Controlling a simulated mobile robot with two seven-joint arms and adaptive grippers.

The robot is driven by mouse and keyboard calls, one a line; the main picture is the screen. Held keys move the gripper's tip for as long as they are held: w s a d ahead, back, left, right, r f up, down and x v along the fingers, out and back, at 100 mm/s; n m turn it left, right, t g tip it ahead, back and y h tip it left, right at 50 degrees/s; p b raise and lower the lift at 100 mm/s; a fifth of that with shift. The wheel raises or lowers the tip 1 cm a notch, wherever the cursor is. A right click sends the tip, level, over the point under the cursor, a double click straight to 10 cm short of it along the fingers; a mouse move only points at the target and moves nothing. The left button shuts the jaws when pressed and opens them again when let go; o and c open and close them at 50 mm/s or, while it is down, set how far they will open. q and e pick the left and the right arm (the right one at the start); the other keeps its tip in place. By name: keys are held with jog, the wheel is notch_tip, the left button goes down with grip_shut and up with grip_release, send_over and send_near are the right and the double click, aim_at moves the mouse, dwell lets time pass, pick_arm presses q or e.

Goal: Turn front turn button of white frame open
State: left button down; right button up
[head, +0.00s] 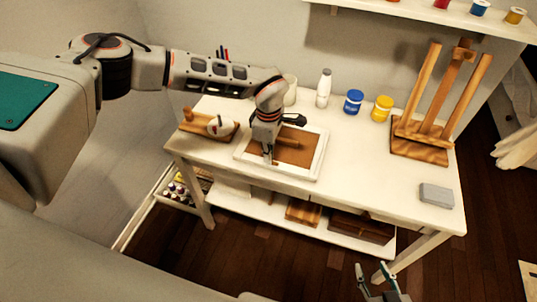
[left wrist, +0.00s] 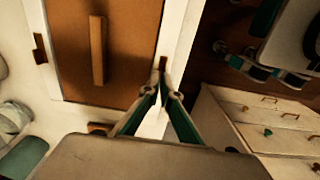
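The white frame (head: 317,155) lies flat on the table, with a brown backing board (head: 292,154) and a wooden bar on it. In the left wrist view, the white frame (left wrist: 182,45) has a small brown front turn button (left wrist: 163,63) at the inner edge of its front side. My left gripper (head: 270,160) is over this front side, fingers pointing down. In the left wrist view, its fingertips (left wrist: 160,84) are brought together right at the button; whether they grip it is unclear. My right gripper (head: 375,272) is open and empty in front of the table, low in the head view.
Other turn buttons show at the back side (left wrist: 39,48) and at one end (left wrist: 98,128). A grey block (head: 436,195) lies right.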

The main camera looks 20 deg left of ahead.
pick_arm(q)
jog(key=c, duration=2.7)
grip_release()
jog(key=shift+c, duration=0.2)
jog(key=o, duration=0.4)
jog(key=shift+r, duration=0.1)
notch_tip(320, 180, up, 12)
